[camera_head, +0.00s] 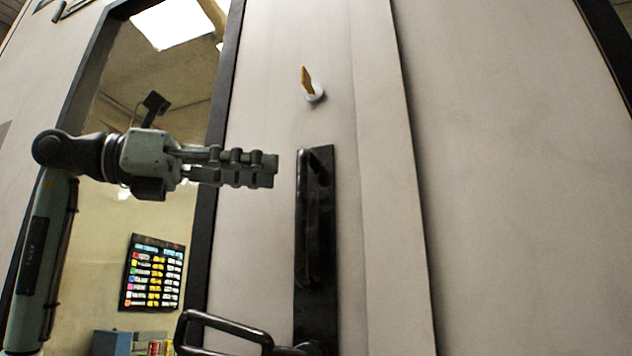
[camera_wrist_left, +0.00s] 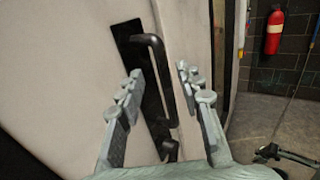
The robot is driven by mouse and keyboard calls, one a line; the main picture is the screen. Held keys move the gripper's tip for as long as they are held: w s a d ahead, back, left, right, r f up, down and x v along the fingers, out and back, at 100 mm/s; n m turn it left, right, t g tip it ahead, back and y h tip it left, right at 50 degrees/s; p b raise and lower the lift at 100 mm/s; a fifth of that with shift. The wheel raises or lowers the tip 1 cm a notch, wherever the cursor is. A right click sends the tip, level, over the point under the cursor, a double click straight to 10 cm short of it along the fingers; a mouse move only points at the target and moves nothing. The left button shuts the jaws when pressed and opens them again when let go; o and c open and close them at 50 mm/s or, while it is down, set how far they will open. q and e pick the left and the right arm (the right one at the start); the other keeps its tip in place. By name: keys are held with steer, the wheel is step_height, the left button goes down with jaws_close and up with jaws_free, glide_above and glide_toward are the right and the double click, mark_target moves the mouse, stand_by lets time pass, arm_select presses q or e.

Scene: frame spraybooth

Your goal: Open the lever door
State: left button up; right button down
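The door is a pale panel (camera_head: 280,40) with a black vertical handle plate (camera_head: 327,220) and a black bar handle (camera_head: 303,230) on it. A black looped lever (camera_head: 225,326) reaches left from the plate's lower end, at the bottom edge of the head view. My left gripper (camera_head: 276,169) is level with the plate's upper part, just left of it in the picture. In the left wrist view my left gripper (camera_wrist_left: 160,74) is open and empty, with the bar handle (camera_wrist_left: 160,75) showing between its fingers. Contact cannot be told.
A small brass-coloured latch piece (camera_head: 306,80) sits above the plate. A dark-framed window (camera_head: 205,220) is left of the handle. A vertical seam (camera_head: 405,120) runs to its right. A red fire extinguisher (camera_wrist_left: 274,32) and open floor (camera_wrist_left: 255,115) show in the wrist view.

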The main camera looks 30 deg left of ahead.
arm_select(q)
steer(key=x, duration=0.6)
steer(key=shift+d, duration=0.25)
steer(key=shift+w, duration=0.1)
jaws_close()
